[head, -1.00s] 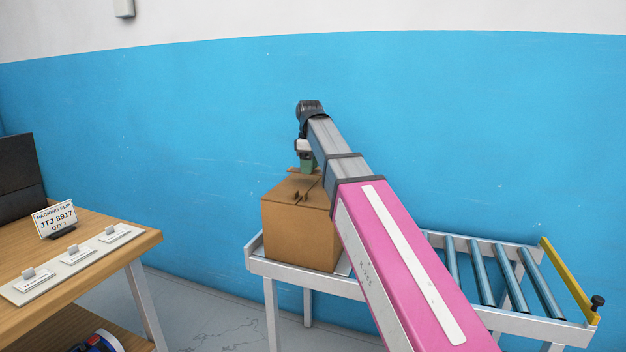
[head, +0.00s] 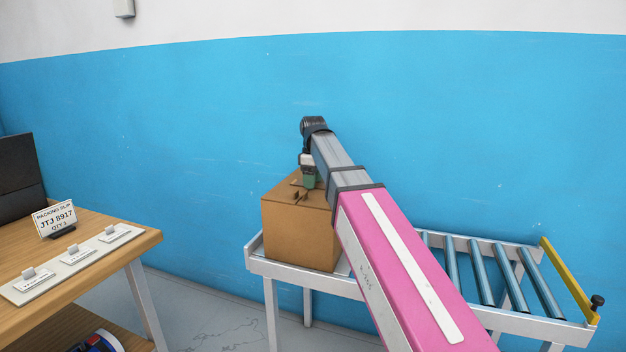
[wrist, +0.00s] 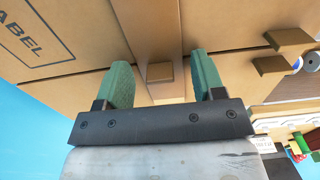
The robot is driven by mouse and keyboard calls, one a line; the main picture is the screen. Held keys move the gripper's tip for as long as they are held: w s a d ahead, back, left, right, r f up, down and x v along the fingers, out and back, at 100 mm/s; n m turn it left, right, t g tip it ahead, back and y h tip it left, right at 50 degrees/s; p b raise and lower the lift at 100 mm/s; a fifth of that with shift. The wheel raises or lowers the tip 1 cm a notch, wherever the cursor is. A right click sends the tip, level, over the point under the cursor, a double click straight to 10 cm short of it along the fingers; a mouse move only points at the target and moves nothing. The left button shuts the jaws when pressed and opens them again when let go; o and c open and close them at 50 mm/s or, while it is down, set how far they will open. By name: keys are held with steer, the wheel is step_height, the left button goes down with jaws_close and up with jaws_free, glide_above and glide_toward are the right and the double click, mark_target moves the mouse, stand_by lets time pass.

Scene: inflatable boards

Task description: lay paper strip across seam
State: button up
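A brown cardboard box (head: 298,232) stands on the left end of a roller conveyor. My gripper (head: 309,183) is low over its top, tilted down at it. In the wrist view, my gripper's two green fingers (wrist: 160,82) stand wide apart above the box top. A small brown piece (wrist: 160,72) shows between them near a line running across the cardboard, which looks like the seam. I cannot tell whether this piece is the paper strip, or whether a finger touches it. Further brown tabs (wrist: 285,65) stick up to the right. My arm hides part of the box.
The roller conveyor (head: 480,262) extends right, with a yellow end bar (head: 568,280). A blue wall stands behind.

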steer(key=shift+o, duration=0.3)
steer(key=shift+r, duration=0.1)
step_height(320, 180, up, 12)
stand_by(0.5)
